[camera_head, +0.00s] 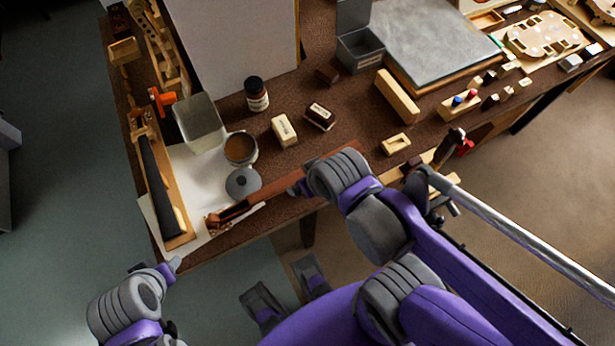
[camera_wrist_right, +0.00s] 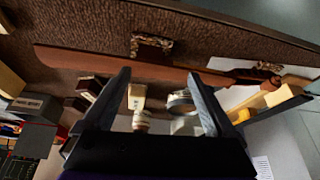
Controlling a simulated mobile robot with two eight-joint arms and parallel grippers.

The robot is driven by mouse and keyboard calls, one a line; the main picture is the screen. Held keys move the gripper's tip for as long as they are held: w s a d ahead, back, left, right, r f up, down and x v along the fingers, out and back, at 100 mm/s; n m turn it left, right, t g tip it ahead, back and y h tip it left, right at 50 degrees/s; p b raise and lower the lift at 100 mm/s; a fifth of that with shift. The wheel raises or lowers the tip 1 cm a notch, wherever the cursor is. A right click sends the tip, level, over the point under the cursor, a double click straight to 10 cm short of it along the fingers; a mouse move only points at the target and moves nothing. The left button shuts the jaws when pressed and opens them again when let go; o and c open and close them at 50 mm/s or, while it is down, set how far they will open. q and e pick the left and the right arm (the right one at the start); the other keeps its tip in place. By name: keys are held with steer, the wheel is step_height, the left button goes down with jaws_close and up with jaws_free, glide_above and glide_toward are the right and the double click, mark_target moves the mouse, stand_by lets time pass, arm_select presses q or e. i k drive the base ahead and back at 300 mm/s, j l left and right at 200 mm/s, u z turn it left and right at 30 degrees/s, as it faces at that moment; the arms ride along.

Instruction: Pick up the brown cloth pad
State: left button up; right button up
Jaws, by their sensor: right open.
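The brown cloth pad (camera_wrist_right: 152,44) appears to be the dark brown piece with a ragged, lighter edge near the table's front edge in the right wrist view. It lies just beyond the fingertips, across the violin neck from them. I cannot make it out in the head view, where my right arm covers that area. My right gripper (camera_wrist_right: 158,73) is open and empty, its two fingers spread on either side of the view. My left gripper (camera_head: 172,266) is off the table's front left corner, only partly visible, and its jaws cannot be read.
A brown violin neck (camera_head: 245,204) lies by the front edge; it also crosses the right wrist view (camera_wrist_right: 110,64). Tools and blocks crowd the right side.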

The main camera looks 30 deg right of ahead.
mark_target(328, 76)
steer(key=z, duration=1.35)
steer(key=u, duration=1.45)
steer(key=z, duration=2.25)
